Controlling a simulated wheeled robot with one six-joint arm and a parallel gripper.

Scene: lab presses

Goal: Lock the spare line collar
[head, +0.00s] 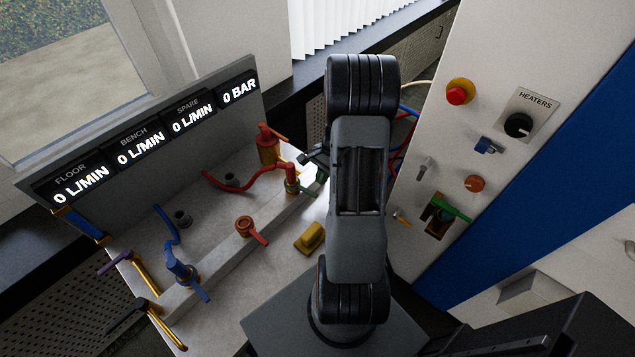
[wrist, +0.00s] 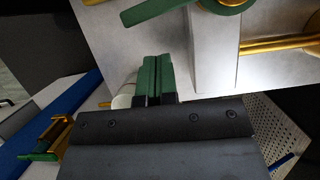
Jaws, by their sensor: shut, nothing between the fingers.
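My gripper (wrist: 152,80) is shut and empty, its green fingertips together in the wrist view. It points toward the pale bench top; in the head view my arm hides most of it. A green lever (wrist: 180,8) with a gold part lies beyond the fingertips at the top of the wrist view, apart from them.
The display (head: 150,130) reads zero throughout. A blue valve (head: 181,272), a red-orange lever (head: 246,228), an orange valve (head: 267,145) and a yellow block (head: 309,237) crowd the bench. A control panel (head: 475,120) with a green handle (head: 452,208) stands right of my arm.

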